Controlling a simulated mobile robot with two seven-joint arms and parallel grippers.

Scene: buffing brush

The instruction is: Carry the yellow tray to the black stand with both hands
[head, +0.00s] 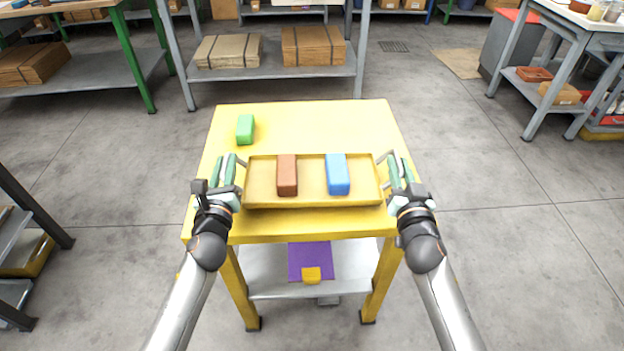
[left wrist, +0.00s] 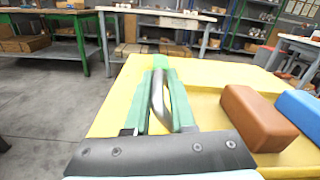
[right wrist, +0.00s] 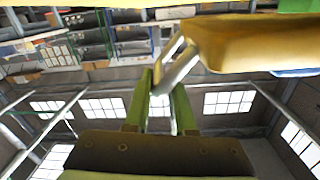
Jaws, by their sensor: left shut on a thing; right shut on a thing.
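The yellow tray (head: 312,205) is at the front half of the yellow table, looking about level. A brown block (head: 287,175) and a blue block (head: 338,174) stand in it, apart from each other. My left gripper (head: 230,168) is shut on the tray's left metal handle, which shows between its green fingers in the left wrist view (left wrist: 159,100). My right gripper (head: 398,168) is shut on the right handle, also seen in the right wrist view (right wrist: 172,75). I cannot tell whether the tray touches the tabletop. I cannot make out the black stand for sure.
A green block (head: 245,129) stands on the yellow table (head: 320,125) at its back left. A purple sheet (head: 308,258) lies on the table's lower shelf. Grey shelving (head: 275,73) stands behind, a workbench (head: 575,30) at back right. Floor on the right is clear.

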